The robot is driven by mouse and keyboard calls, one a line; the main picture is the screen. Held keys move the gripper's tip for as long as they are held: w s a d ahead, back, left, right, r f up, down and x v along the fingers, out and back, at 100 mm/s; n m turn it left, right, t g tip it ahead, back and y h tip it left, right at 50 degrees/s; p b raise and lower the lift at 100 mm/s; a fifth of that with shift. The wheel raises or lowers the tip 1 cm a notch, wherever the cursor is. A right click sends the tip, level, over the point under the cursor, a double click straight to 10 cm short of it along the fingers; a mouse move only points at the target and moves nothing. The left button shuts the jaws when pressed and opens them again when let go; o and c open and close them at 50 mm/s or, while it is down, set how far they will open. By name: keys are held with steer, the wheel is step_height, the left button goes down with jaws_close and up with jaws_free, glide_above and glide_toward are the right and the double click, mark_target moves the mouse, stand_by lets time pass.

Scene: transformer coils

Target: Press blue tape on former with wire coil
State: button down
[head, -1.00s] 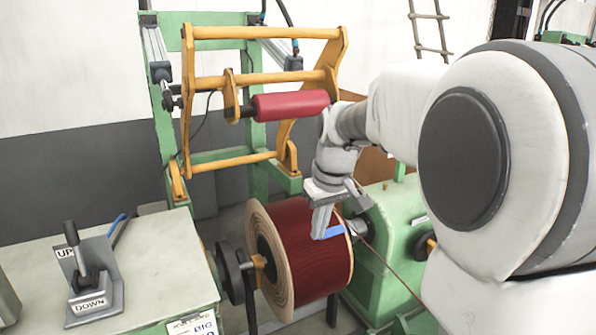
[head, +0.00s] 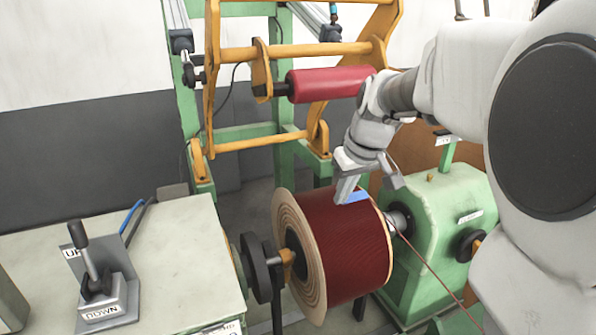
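The former with wire coil (head: 345,250) is a large drum of dark red wire with a pale layered end face, held on a horizontal spindle. The blue tape (head: 358,196) is a short strip at the top right of the coil, under the fingers; it looks in contact with the winding. My gripper (head: 347,190) points down onto the coil's upper side, at the left end of the tape. One finger shows clearly; the gap between the fingers is hidden, so I cannot tell how far they are open.
A green winding machine (head: 440,225) stands right of the coil, with a wire (head: 440,258) running past it. A yellow frame with a red roller (head: 322,84) is above and behind. A green-sided table (head: 170,260) with an UP/DOWN lever (head: 90,265) stands at left.

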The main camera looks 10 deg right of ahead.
mark_target(331, 220)
steer(key=shift+b+x, duration=1.65)
steer(key=shift+x, duration=1.45)
steer(key=shift+f+b, duration=0.35)
steer(key=c, duration=1.6)
jaws_free()
steer(key=shift+c, duration=2)
jaws_free()
steer(key=shift+r, duration=0.15)
steer(key=shift+r+p, duration=1.85)
steer(key=shift+r, duration=0.6)
